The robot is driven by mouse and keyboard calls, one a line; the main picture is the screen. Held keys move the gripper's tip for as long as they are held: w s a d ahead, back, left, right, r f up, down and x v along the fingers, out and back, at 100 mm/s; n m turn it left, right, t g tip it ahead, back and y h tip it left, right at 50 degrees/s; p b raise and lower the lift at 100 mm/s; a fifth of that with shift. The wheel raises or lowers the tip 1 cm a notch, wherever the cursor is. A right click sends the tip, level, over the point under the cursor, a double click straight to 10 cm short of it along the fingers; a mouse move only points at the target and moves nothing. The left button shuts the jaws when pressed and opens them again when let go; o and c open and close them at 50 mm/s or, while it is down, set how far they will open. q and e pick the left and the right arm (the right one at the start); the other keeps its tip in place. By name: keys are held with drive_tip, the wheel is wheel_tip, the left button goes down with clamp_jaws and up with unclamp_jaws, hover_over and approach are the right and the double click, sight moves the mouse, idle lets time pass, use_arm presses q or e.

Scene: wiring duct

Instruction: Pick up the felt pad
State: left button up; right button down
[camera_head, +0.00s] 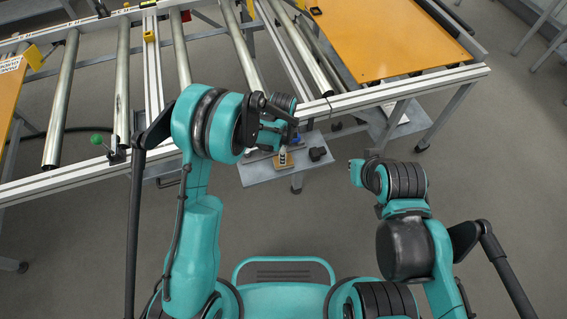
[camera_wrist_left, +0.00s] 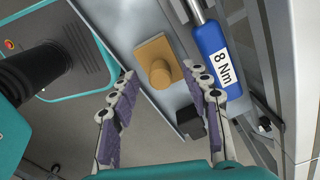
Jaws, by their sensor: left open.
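A tan square piece with a round knob (camera_wrist_left: 157,62) lies on a grey metal shelf in the left wrist view; it best fits the felt pad, though I cannot confirm its material. In the head view the tan piece (camera_head: 285,162) shows partly, just below my left gripper (camera_head: 281,128). In the wrist view my left gripper (camera_wrist_left: 160,84) is open and empty. Its two purple-padded fingers stand either side of the tan piece in the picture, apart from it. My right gripper (camera_head: 357,171) is at the right, too small and turned away to tell its state.
A blue tool marked 8 Nm (camera_wrist_left: 217,60) lies close right of the tan piece. A black block (camera_wrist_left: 190,122) is near the right finger; it also shows in the head view (camera_head: 318,154). The roller conveyor frame (camera_head: 350,101) rises beyond the shelf (camera_head: 252,173).

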use_arm(q)
drive_tip(key=shift+f, duration=0.85)
drive_tip(key=shift+r, duration=0.15)
drive_tip(key=shift+c, duration=0.6)
clamp_jaws()
drive_tip(key=r+p, duration=0.1)
drive_tip(key=r, duration=0.1)
drive_tip(key=d+r+p, duration=0.1)
drive_tip(key=r, duration=0.2)
drive_tip(key=shift+s+d+p, duration=0.1)
drive_tip(key=shift+p, duration=0.2)
drive_tip(key=s+d+r+p, duration=0.1)
drive_tip(key=d+r+p, duration=0.2)
drive_tip(key=d+r, duration=0.3)
drive_tip(key=d, duration=0.4)
drive_tip(key=shift+d, duration=0.15)
